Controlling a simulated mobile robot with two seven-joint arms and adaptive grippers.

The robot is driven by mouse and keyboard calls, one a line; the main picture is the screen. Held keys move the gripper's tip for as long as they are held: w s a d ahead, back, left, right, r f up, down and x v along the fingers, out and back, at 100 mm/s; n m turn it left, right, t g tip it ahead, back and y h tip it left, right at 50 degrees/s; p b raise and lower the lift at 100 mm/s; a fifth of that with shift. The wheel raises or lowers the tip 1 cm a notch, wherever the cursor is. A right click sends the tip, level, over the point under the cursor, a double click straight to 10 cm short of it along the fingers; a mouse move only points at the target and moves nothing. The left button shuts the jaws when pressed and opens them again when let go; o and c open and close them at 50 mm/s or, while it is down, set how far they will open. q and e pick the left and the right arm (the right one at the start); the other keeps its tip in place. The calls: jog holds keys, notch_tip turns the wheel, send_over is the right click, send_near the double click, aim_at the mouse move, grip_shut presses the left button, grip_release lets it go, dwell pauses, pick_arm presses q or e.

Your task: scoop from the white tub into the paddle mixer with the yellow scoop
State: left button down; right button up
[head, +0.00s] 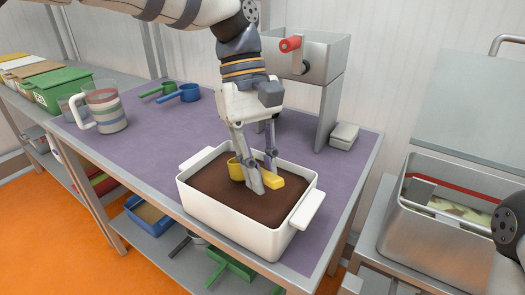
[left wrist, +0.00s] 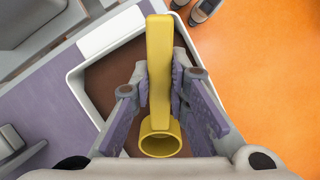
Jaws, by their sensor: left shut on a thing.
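The white tub (head: 248,240) stands at the front of the purple-topped table, filled with brown material (head: 215,185). It also shows in the left wrist view (left wrist: 97,38). My left gripper (head: 259,182) points down over the tub, shut on the handle of the yellow scoop (head: 270,181). In the left wrist view the scoop (left wrist: 160,45) lies between the fingers, its round cup towards the wrist. The cup is at or just above the brown surface; I cannot tell if it holds anything. A steel vessel at right (head: 428,236), apparently the paddle mixer, has its lid raised and pale contents. My right gripper is out of view.
A striped jug (head: 105,107), a green scoop (head: 160,90) and a blue scoop (head: 182,94) are at the back left. A small grey box (head: 344,136) lies at right. The table's left middle is clear.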

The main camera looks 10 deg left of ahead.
pick_arm(q)
jog(key=shift+w+a+f+b, duration=0.2)
jog(key=shift+w+f+b, duration=0.05)
jog(key=shift+f, duration=0.5)
jog(key=shift+w+a+f+b, duration=0.25)
jog(key=shift+w+f, duration=0.05)
jog(key=shift+f, duration=0.45)
jog(key=shift+w+a+f+b, duration=0.2)
jog(key=shift+w+f+b, duration=0.05)
jog(key=shift+f, duration=0.5)
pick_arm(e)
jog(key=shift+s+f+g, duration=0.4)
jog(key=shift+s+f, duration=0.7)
pick_arm(q)
jog(key=shift+r, duration=0.1)
